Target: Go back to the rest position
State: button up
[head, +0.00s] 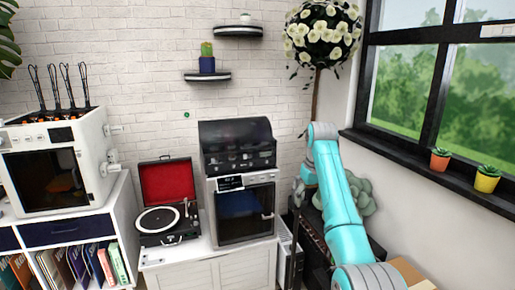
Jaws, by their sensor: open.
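My teal arm rises from the bottom right and bends at a joint beside the white brick wall. A shorter teal part of it shows behind and to the left of the long link. I cannot make out my gripper or its fingers; the end of the arm seems hidden behind the arm's own links. No held thing shows.
A white printer-like machine (95,150) tops a shelf at left. A record player (165,222) and an oven-like machine (246,205) stand on a white cabinet (215,268). A dark stand (312,245) and leafy plant (362,195) are close to my arm. Window-sill pots (440,160) stand right.

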jog(key=s+f+m+t, duration=0.15)
jog(key=s+f, duration=0.25)
jog(key=f, duration=1.1)
jog(key=s+f+n+t, duration=0.1)
jog(key=s+f+t, duration=0.15)
jog(key=f, duration=1.35)
jog(key=s+d+f+m+t, duration=0.1)
jog(key=s+f, duration=0.7)
jog(key=s, duration=0.2)
jog(key=s+f+t, duration=0.1)
jog(key=s+f, duration=0.6)
jog(key=s, duration=0.3)
jog(key=s+r+m+t, duration=0.1)
jog(key=s+r+t, duration=0.1)
jog(key=s, duration=1.1)
jog(key=s+r+t, duration=0.2)
jog(key=s, duration=1.1)
jog(key=s+r+m+t, duration=0.1)
jog(key=s+r+t, duration=0.2)
jog(key=s+r, duration=1.5)
notch_tip(320, 180, up, 4)
jog(key=shift+d+f, duration=0.15)
jog(key=shift+d, duration=0.3)
